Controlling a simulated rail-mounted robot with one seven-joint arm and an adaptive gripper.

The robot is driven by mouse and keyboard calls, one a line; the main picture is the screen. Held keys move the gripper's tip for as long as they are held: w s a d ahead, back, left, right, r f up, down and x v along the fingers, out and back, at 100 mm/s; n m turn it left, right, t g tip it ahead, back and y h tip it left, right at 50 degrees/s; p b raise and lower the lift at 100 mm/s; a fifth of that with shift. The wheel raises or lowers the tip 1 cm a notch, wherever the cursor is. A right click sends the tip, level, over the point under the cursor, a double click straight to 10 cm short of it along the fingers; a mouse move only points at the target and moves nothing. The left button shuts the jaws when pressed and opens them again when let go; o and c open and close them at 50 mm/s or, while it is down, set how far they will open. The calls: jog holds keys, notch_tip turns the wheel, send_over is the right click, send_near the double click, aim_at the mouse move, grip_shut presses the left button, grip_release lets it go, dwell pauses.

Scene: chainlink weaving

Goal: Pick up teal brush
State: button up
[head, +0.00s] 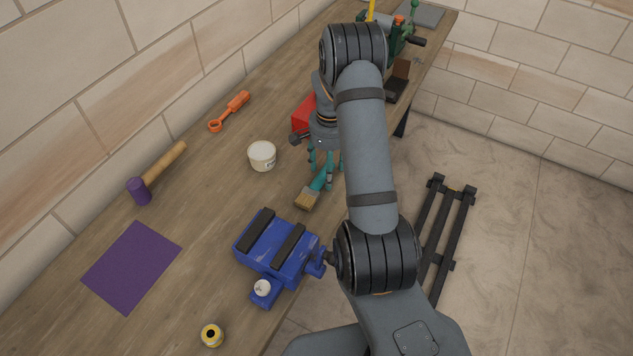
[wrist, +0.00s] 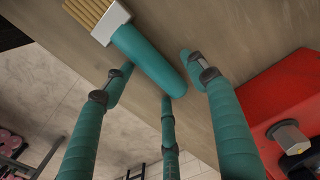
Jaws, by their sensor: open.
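The teal brush (head: 319,183) lies on the workbench near its right edge, tan bristles toward the lower left. In the wrist view the brush (wrist: 152,62) shows its pale bristles at the top left and its rounded handle end pointing down right. My gripper (head: 327,164) is over the handle end, partly hidden by my arm. In the wrist view my gripper (wrist: 158,82) has its three teal fingers spread open around the handle end, holding nothing. I cannot tell whether any finger touches the handle.
A blue vise (head: 275,248) stands in front of the brush, and a white tub (head: 262,155) is to its left. A red object (head: 304,112) is close behind my gripper. A mallet (head: 160,170), an orange tool (head: 230,110) and a purple sheet (head: 131,266) lie farther left.

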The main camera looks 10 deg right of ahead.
jog(key=c, duration=0.3)
jog(key=c, duration=1)
jog(key=shift+r+b, duration=0.35)
jog(key=shift+r, duration=0.2)
notch_tip(320, 180, up, 3)
jog(key=shift+w+f+b, duration=0.1)
jog(key=shift+f+b, duration=0.1)
jog(key=shift+b, duration=0.3)
jog(key=s+d+r+b, duration=0.1)
jog(key=s+d+r, duration=0.1)
jog(key=d, duration=0.1)
jog(key=s+d+r, duration=0.2)
jog(key=d+r, duration=0.1)
jog(key=s+d+r+b, duration=0.1)
jog(key=s+d+r, duration=0.1)
jog(key=d, duration=0.1)
jog(key=shift+s+d+r+b, duration=0.15)
jog(key=shift+s+d+b, duration=0.15)
jog(key=shift+d+b, duration=0.1)
